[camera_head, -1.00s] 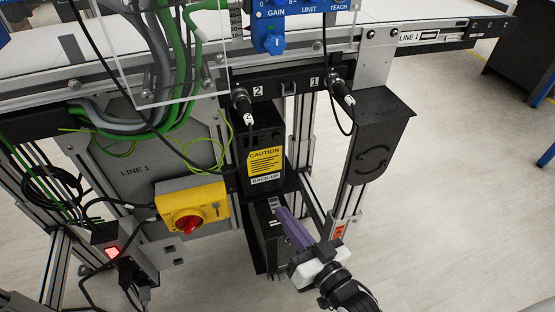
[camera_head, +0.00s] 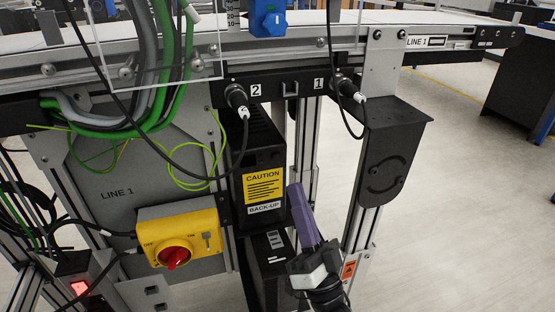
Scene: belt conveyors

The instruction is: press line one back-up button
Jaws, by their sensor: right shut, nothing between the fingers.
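The black back-up unit (camera_head: 258,150) stands upright under the LINE 1 conveyor. It carries a yellow CAUTION label (camera_head: 264,186) and a white BACK-UP label (camera_head: 265,208). I cannot make out its button. My right gripper (camera_head: 295,190) comes up from the bottom with its purple fingers shut and empty. Its tips are just right of the CAUTION label, close to the unit's right edge; I cannot tell whether they touch it. My left gripper is not in view.
A yellow switch box with a red knob (camera_head: 175,257) is on the grey LINE 1 panel (camera_head: 120,195) to the left. Cables hang from sockets 1 and 2. A black bracket (camera_head: 390,150) and metal post stand at the right. Open floor lies further right.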

